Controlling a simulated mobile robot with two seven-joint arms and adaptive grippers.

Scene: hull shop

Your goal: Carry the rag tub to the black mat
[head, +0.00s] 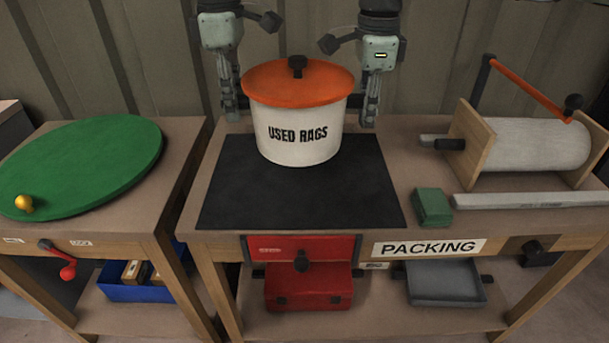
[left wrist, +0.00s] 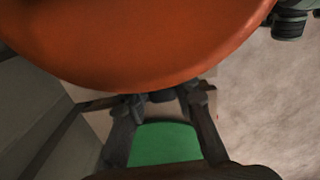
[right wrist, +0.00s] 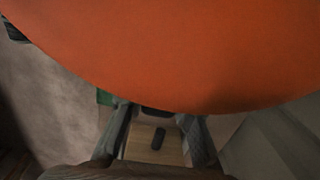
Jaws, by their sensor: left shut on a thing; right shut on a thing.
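The rag tub (head: 300,133) is white, marked USED RAGS, with an orange lid (head: 290,85) and a black knob. It is upright over the back middle of the black mat (head: 300,195); I cannot tell whether its base touches the mat. My left gripper (head: 236,112) is shut on the tub's left side, and my right gripper (head: 368,112) on its right side. The grip points are mostly hidden. The lid fills the upper part of the left wrist view (left wrist: 140,45) and of the right wrist view (right wrist: 180,50).
The mat lies on a bench marked PACKING (head: 430,247). To its right are a green block (head: 432,206), a grey bar (head: 530,199) and a roll in a wooden stand (head: 535,145). A green round board (head: 85,165) lies on the left bench. The mat's front is clear.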

